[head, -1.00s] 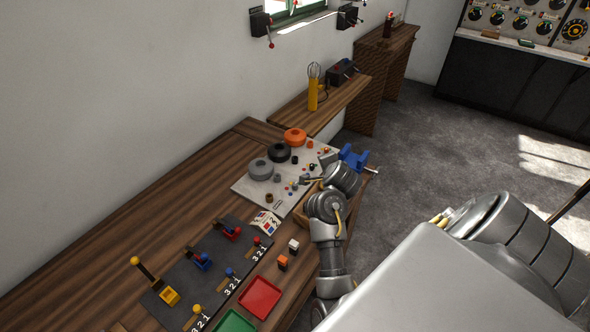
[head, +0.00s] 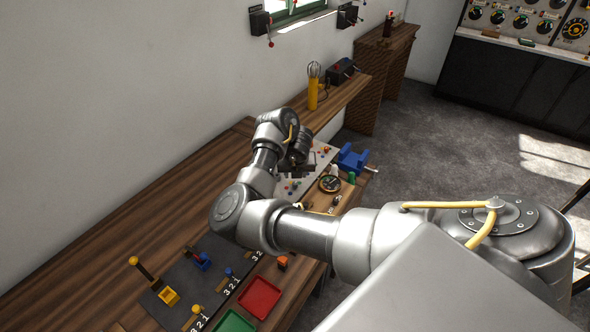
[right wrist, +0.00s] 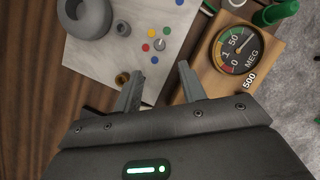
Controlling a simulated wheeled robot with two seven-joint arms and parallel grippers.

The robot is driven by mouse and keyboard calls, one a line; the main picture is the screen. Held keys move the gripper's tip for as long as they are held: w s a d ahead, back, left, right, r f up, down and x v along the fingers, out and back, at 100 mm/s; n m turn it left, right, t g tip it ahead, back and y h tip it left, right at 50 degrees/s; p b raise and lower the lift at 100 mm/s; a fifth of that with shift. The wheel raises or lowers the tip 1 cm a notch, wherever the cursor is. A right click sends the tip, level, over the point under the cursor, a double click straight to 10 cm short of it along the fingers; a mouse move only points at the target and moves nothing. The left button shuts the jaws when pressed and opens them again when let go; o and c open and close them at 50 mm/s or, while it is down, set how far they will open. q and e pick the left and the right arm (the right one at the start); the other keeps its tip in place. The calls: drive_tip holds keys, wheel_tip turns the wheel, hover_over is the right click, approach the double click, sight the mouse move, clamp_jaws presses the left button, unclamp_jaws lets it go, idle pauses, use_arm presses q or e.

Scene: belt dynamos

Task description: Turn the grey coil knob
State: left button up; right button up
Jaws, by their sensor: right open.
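The small grey knob (right wrist: 160,44) stands on the pale board (right wrist: 135,12) in the right wrist view, with coloured dots around it. The grey ring-shaped coil (right wrist: 88,17) lies to its upper left. My right gripper (right wrist: 158,70) is open and empty. Its fingertips show just below the knob in that view, one to each side. I cannot tell the gap in height. In the head view my right arm covers the coils and most of the board; the right gripper (head: 286,168) is over the board. My left gripper is not in view.
A wooden box with a MEG dial (right wrist: 234,47) stands close to the right finger. A small brown socket (right wrist: 122,78) is by the left finger. A blue vise (head: 352,158) sits at the bench edge, and a red tray (head: 260,297) lies nearer.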

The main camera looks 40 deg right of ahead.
sight(295, 184)
drive_tip(key=b+x, duration=0.2)
drive_tip(key=x, duration=0.6)
drive_tip(key=shift+w+f, duration=0.1)
drive_tip(key=shift+f, duration=0.25)
drive_tip(key=shift+w+d+f, duration=0.1)
drive_tip(key=shift+f, duration=0.3)
clamp_jaws()
